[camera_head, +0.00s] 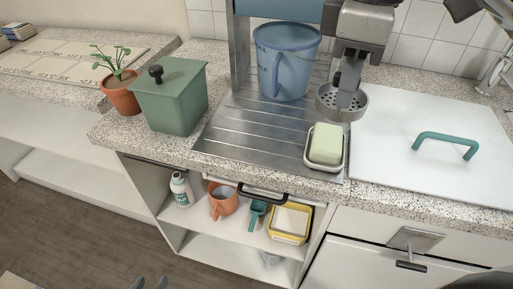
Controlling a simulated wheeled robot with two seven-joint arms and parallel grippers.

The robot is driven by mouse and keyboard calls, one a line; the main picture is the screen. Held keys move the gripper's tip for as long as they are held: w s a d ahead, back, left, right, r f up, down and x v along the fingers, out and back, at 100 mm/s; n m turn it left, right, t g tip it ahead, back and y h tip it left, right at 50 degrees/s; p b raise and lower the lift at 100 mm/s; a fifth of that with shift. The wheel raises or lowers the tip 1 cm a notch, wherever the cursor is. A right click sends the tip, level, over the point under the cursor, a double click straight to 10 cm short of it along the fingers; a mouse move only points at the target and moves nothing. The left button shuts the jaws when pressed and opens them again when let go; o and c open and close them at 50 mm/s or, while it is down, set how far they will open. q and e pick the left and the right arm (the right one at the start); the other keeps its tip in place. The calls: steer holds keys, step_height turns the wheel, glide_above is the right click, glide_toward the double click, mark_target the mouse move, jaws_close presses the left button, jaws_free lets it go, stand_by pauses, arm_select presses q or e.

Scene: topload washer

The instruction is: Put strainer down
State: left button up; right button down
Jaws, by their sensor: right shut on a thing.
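The strainer (325,104) is a round grey metal cup with a perforated base. My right gripper (347,92) comes down from the top and is shut on it. The strainer appears over the right part of the ribbed metal drainboard (245,125), near the white lid panel. I cannot tell whether it touches the surface below. Its far side is partly hidden by the gripper. Only the fingertips of my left gripper (151,283) show at the bottom edge, apart, with nothing seen between them.
A green soap bar (326,143) in a dish sits in front. A green bin (172,104) and potted plant (121,95) stand left. The white panel (400,165) with teal handle lies right. The drainboard's left-middle is clear.

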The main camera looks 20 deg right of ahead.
steer(key=shift+s+d+r+n, duration=0.1)
steer(key=shift+s+d+n, duration=0.3)
steer(key=shift+d, duration=0.05)
steer(key=shift+w+a, duration=0.1)
steer(key=shift+a, duration=0.05)
steer(key=w+a+f, duration=0.2)
steer(key=w+f, duration=0.1)
steer(key=f, duration=0.1)
steer(key=w+a+f, duration=0.3)
steer(key=w+f, duration=0.1)
steer(key=w+a+f+b, duration=0.1)
steer(key=w+a+f, duration=0.2)
steer(key=f, duration=0.1)
steer(key=shift+w+f, duration=0.25)
steer(key=c, duration=1.5)
jaws_free()
steer(key=shift+f, duration=0.15)
